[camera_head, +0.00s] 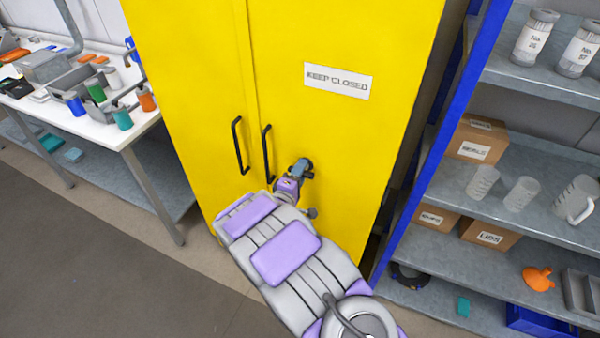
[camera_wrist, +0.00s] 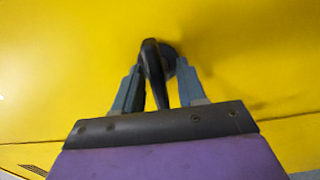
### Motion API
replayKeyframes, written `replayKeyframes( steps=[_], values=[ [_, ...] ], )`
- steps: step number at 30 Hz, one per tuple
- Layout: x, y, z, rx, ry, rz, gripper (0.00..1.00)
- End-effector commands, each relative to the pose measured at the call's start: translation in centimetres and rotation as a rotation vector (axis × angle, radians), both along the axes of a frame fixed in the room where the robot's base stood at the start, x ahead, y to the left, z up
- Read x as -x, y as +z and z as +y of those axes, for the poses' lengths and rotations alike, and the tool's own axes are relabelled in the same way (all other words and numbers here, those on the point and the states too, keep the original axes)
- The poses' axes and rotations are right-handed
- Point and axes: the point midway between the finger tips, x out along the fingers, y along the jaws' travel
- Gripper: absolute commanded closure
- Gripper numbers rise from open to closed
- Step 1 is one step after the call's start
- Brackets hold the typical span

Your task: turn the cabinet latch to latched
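The yellow cabinet (camera_head: 200,70) fills the middle of the head view, its doors closed. Its dark latch (camera_head: 309,162) is on the right door, mostly hidden behind my gripper (camera_head: 300,170). In the wrist view the latch handle (camera_wrist: 152,60) is a dark bar running from a round hub toward me, nearly upright in the picture. My gripper (camera_wrist: 160,72) has its blue-grey fingers on either side of this handle. The handle lies nearer the left finger, and a yellow gap shows between it and the right finger. The fingers look apart; contact at the tips is unclear.
Two black pull handles (camera_head: 267,153) stand left of the latch. A "KEEP CLOSED" sign (camera_head: 338,81) is above it. A blue-framed shelf (camera_head: 440,150) stands close on the right, and a white workbench (camera_head: 95,125) on the left. Grey floor (camera_head: 70,240) is open at lower left.

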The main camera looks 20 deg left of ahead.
Motion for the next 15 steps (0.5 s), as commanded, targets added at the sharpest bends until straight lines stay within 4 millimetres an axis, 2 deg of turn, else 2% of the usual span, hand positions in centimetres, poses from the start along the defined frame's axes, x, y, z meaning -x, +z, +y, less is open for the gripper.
replayKeyframes(
  steps=[2,12,15],
  values=[
    [0.01,0.00,-0.02,0.000,0.000,0.000,0.66],
    [0.01,-0.10,-0.07,0.001,0.000,0.002,0.99],
    [0.00,-0.14,-0.07,0.001,0.000,0.003,1.00]
  ],
)
